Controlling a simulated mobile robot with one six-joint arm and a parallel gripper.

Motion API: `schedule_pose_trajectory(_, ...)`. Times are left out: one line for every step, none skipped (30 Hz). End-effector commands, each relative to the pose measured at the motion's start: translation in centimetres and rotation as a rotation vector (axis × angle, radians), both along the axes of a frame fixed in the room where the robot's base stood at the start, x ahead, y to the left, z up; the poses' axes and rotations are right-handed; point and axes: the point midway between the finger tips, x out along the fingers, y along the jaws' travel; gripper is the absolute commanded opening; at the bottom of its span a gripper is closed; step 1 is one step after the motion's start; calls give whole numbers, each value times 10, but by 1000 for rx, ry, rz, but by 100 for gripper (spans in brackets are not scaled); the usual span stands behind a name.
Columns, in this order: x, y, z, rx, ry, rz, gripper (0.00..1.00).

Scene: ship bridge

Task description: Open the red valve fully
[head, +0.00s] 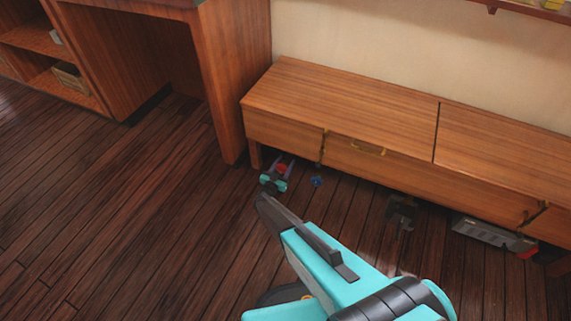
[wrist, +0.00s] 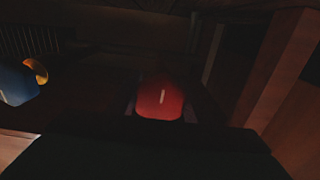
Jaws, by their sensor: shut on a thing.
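The red valve (head: 281,168) shows as a small red patch low under the left end of the wooden bench. In the wrist view the valve (wrist: 160,98) is a rounded red shape with a pale mark on its face. My gripper (head: 281,165) is at the valve, with a finger on each side of it, shut on it. The dark body of my gripper hides the lower part of the wrist view. The valve's stem and how far it is turned cannot be made out.
A blue valve-like part (head: 316,181) is just right of my gripper; it also shows in the wrist view (wrist: 17,83). The wooden bench (head: 340,98) overhangs the spot, and a desk panel (head: 222,85) stands at left. The floor (head: 140,220) at left is clear.

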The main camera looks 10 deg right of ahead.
Motion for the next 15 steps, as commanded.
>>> schedule_pose_trajectory(-3, -6, -2, -6, 8, -12, 23)
schedule_pose_trajectory(-3, -6, -2, -11, 12, -12, 23)
schedule_pose_trajectory(-3, -6, -2, -15, 15, -12, 23)
schedule_pose_trajectory(-3, -6, -2, -18, 17, -12, 23)
schedule_pose_trajectory(-3, -6, -2, -21, 19, -12, 23)
schedule_pose_trajectory(-3, -6, -3, -22, 20, -12, 23)
schedule_pose_trajectory(-3, -6, -2, -23, 21, -12, 23)
schedule_pose_trajectory(-3, -6, -3, -24, 21, -12, 23)
schedule_pose_trajectory(-4, -6, -2, -24, 21, -12, 23)
schedule_pose_trajectory(-4, -6, -3, -24, 21, -12, 23)
schedule_pose_trajectory(-4, -6, -3, -24, 21, -12, 23)
schedule_pose_trajectory(-4, -6, -3, -23, 21, -12, 23)
schedule_pose_trajectory(-4, -6, -3, -23, 21, -12, 23)
schedule_pose_trajectory(-4, -6, -3, -23, 21, -12, 23)
schedule_pose_trajectory(-4, -6, -3, -23, 21, -12, 23)
